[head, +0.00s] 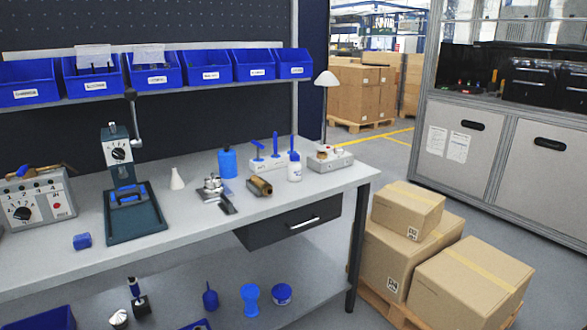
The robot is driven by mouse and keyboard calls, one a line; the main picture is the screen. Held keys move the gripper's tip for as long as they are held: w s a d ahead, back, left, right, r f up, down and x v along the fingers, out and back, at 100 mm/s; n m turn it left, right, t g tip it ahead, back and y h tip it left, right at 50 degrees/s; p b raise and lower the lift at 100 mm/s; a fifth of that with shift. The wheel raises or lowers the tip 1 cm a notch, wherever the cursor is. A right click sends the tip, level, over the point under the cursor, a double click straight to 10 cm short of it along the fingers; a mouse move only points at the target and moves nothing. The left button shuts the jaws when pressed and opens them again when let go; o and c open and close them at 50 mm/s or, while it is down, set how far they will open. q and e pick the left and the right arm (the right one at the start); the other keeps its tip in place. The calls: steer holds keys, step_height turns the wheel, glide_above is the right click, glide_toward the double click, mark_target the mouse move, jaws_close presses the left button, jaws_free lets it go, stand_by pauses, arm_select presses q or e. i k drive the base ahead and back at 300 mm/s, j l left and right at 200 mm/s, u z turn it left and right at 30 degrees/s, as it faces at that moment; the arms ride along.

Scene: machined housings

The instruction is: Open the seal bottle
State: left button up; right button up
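Several bottle-like things stand upright on the grey workbench (330,180), and I cannot tell for certain which is the seal bottle. A small white bottle (295,172) with a tall blue top stands toward the right end. A blue bottle (227,163) with a narrow neck stands left of it, farther back. A white cone-shaped bottle (177,181) with a thin tip stands farther left. Their labels are too small to read. Neither of my grippers is in view.
A dark press (128,190), a metal fixture (212,186), a brass part (259,187) and a grey tool block (267,161) stand on the bench. Blue bins (155,72) line the shelf above. Cardboard boxes (410,245) stand on a pallet at right. The bench's front edge has free room.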

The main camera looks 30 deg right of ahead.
mark_target(295, 167)
steer(key=i+l, duration=0.2)
steer(key=l, duration=0.2)
steer(key=i+l, duration=0.2)
steer(key=l, duration=0.2)
steer(key=i+l, duration=0.2)
steer(key=l, duration=0.2)
steer(key=i+l, duration=0.15)
steer(key=l, duration=0.25)
